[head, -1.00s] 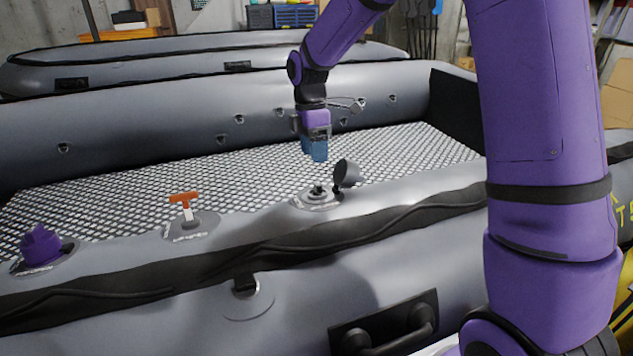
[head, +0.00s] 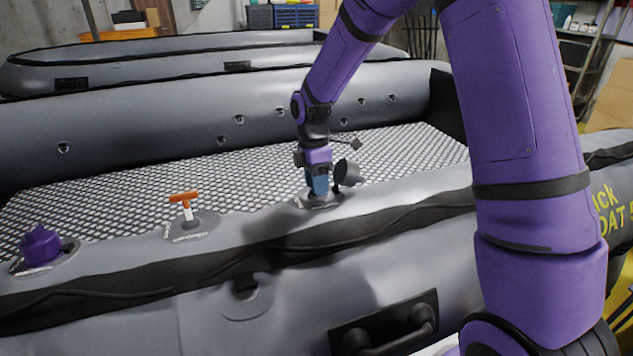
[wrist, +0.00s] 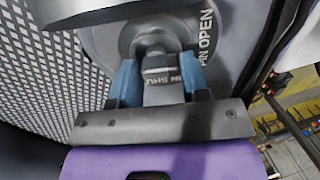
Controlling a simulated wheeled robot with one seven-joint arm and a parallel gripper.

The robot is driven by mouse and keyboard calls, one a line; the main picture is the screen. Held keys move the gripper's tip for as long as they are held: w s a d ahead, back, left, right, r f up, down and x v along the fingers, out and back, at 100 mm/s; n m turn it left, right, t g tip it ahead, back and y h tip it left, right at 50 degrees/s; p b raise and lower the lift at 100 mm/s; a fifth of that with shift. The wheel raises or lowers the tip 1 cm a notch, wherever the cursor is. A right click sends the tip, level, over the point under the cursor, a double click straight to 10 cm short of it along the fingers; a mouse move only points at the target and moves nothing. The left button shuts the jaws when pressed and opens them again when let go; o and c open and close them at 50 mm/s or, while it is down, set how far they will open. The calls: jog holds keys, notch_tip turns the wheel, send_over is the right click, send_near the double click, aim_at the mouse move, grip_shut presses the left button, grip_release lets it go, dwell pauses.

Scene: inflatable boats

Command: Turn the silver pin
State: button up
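The silver pin (wrist: 157,45) stands in the middle of a round grey valve, and lettering beside it reads "OPEN" and, upside down, what looks like "PIN SHUT". My gripper (wrist: 159,62) points down at the valve with its blue fingers spread, one on each side of the pin. I cannot tell whether the fingers touch the pin. In the head view my gripper (head: 319,190) is down at the valve base (head: 325,203) on the boat's near tube and hides the pin. The valve's dark cap (head: 347,172) hangs open just to the right.
An orange T-handle (head: 184,198) and a purple valve cap (head: 40,247) sit further left on the same tube of the grey inflatable boat (head: 130,300). A black carry handle (head: 390,338) is on its near side. A second boat lies behind.

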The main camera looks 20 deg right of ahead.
jog(key=c, duration=0.5)
jog(key=shift+o, duration=0.2)
jog(key=shift+m, duration=0.4)
jog(key=m, duration=0.3)
jog(key=shift+w+a+m, duration=0.1)
jog(key=shift+m, duration=0.2)
jog(key=m, duration=0.3)
jog(key=shift+m, duration=0.3)
jog(key=m, duration=0.5)
jog(key=shift+w, duration=0.15)
jog(key=shift+w+m, duration=0.1)
jog(key=shift+m, duration=2.4)
